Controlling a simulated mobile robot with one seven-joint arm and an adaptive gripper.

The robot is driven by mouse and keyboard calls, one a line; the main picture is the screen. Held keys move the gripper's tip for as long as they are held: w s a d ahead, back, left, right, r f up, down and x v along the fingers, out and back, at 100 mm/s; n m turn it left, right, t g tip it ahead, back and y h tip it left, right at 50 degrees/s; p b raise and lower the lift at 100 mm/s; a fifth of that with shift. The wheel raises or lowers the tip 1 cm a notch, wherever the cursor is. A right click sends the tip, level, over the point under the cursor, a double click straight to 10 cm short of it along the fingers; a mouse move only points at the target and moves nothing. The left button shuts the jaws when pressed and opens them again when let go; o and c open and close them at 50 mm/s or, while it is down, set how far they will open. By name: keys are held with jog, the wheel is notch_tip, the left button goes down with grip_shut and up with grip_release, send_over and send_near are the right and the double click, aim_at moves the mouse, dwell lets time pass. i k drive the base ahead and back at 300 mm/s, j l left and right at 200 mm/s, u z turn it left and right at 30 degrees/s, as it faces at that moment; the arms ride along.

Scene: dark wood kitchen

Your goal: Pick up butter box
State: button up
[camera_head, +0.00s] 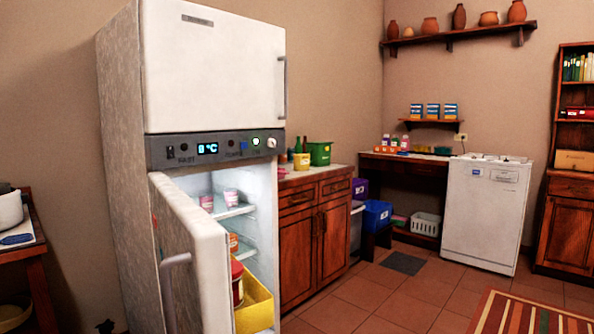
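I cannot pick out a butter box for certain in this view. The white fridge (217,63) stands left of centre with its lower door (192,262) swung open toward me. Inside, pink-and-white cups (231,198) stand on the upper shelf. A small orange item (233,242) is on a shelf below. A red container (237,282) and a yellow bin (256,305) are lower down. The open door hides much of the interior's left side. My gripper is not in view.
A wooden cabinet (312,232) with bottles and a green box (320,153) on top adjoins the fridge. A white dishwasher (487,213) stands at the back right. A table edge (22,252) is at far left. The tiled floor (395,298) at right is mostly clear, with a striped rug (530,316).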

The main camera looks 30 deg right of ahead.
aim_at(301, 161)
jog(key=i+l, duration=0.15)
jog(key=l, duration=0.25)
jog(key=i+l, duration=0.1)
jog(key=l, duration=0.35)
jog(key=i+l, duration=0.15)
jog(key=l, duration=0.25)
jog(key=i+l, duration=0.15)
jog(key=l, duration=0.3)
jog(key=i+l, duration=0.1)
jog(key=l, duration=0.3)
jog(key=i+l, duration=0.15)
jog(key=l, duration=0.3)
jog(key=i+l, duration=0.15)
jog(key=l, duration=0.25)
jog(key=i+l, duration=0.8)
jog(key=l, duration=0.2)
jog(key=i, duration=0.95)
jog(key=i+j, duration=0.25)
jog(key=i, duration=0.2)
jog(key=i+j, duration=0.2)
jog(key=i, duration=0.2)
